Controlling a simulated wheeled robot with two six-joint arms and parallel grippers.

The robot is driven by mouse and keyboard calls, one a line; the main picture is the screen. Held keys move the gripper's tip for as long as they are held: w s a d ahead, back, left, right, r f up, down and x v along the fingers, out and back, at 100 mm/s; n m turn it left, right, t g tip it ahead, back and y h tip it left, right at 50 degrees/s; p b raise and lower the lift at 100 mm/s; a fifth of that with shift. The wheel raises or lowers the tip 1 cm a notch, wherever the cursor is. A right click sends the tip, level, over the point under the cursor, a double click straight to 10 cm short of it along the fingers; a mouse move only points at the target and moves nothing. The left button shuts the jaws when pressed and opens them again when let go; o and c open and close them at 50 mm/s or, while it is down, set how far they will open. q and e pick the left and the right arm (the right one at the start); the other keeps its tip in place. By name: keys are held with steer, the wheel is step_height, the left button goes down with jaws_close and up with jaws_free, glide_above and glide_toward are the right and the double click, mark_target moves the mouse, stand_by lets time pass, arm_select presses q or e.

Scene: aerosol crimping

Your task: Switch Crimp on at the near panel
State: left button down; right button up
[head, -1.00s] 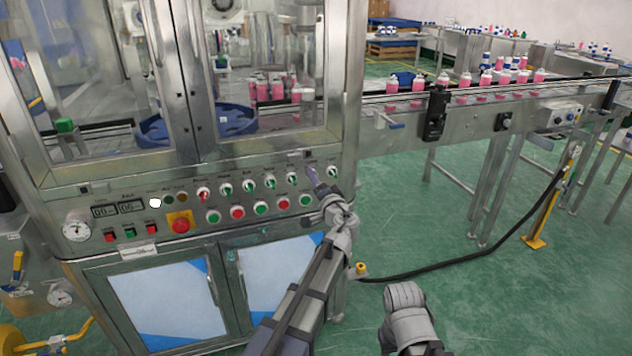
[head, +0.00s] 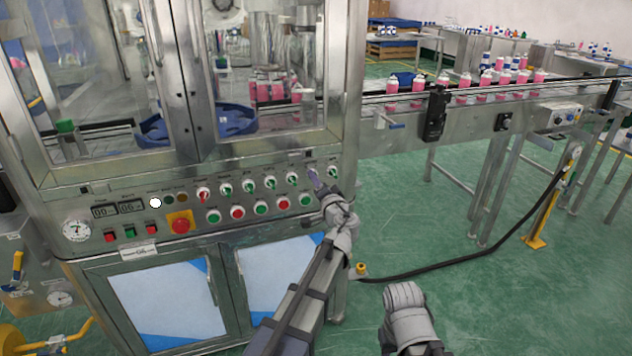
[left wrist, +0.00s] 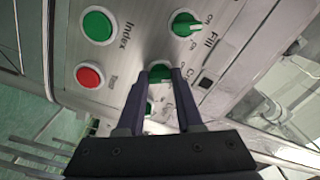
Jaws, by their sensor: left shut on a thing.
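The near panel (head: 130,245) is on the steel machine's front, with a row of turn switches above a row of round buttons. My left gripper (head: 313,174) is at the right part of the switch row. In the left wrist view its two dark fingers are shut on a green switch, the Crimp switch (left wrist: 160,72), beside a partly hidden label starting "Cri". The fingers cover most of the switch, so I cannot tell which way it points. The Fill switch (left wrist: 187,23) is next to it. Of my right arm only grey links show; its gripper is out of view.
Green button (left wrist: 97,25) and red button (left wrist: 90,75) sit close to my left fingers. A red emergency stop (head: 180,223) is farther left. A conveyor (head: 470,105) with pink cans runs off to the right. A black hose (head: 450,262) lies on the open green floor.

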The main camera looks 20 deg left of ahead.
arm_select(q)
steer(key=m, duration=1.1)
steer(key=shift+m, duration=0.4)
stand_by(0.5)
steer(key=c, duration=0.6)
jaws_free()
steer(key=shift+o, duration=0.2)
steer(key=shift+s, duration=0.1)
steer(key=v, duration=0.7)
steer(key=shift+s+d, duration=0.25)
steer(key=shift+s, duration=0.05)
